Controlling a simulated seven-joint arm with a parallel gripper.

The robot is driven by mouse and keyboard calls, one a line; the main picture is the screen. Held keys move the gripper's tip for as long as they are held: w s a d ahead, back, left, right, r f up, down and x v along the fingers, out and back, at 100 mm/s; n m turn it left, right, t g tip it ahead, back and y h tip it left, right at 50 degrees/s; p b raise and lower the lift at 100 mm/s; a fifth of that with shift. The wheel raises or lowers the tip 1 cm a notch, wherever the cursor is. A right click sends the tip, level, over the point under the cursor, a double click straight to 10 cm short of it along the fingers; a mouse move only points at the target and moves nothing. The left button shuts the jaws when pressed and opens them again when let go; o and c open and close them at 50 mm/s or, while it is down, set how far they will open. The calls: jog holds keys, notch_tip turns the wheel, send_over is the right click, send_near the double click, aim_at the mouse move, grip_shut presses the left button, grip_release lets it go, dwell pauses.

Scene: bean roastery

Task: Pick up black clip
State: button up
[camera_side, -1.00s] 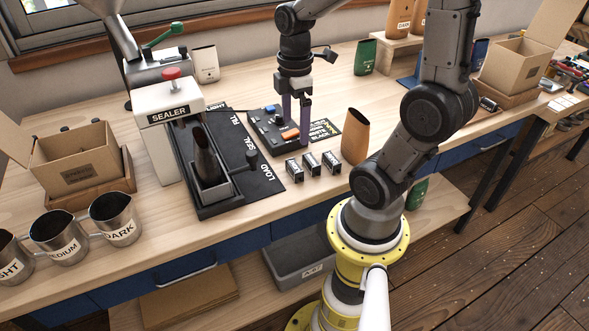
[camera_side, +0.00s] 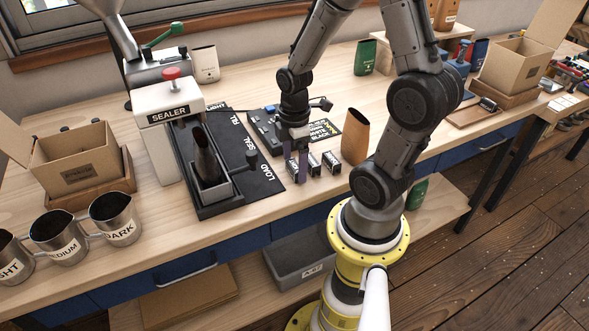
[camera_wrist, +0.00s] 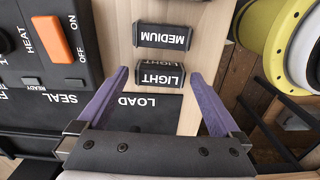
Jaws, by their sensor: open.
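Three small black blocks with white labels stand in a row near the table's front edge. In the wrist view the labels read LIGHT on the nearest block (camera_wrist: 160,86) and MEDIUM on the second block (camera_wrist: 162,27). The third block (camera_side: 331,162) stands at the right of the row in the side view. I cannot tell for certain which thing is the black clip. My gripper (camera_wrist: 158,76) is open, with purple fingers apart on either side of the LIGHT block. In the side view my gripper (camera_side: 294,174) is at the row's left end, partly hiding that block.
A black sealer base (camera_side: 232,201) holding a dark bag (camera_side: 206,158) is left of my gripper. A control panel with an orange switch (camera_wrist: 52,40) lies behind. A brown bag (camera_side: 355,138) stands right of the row. Bare tabletop (camera_side: 290,205) lies in front.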

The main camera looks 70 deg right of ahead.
jog(key=c, duration=1.2)
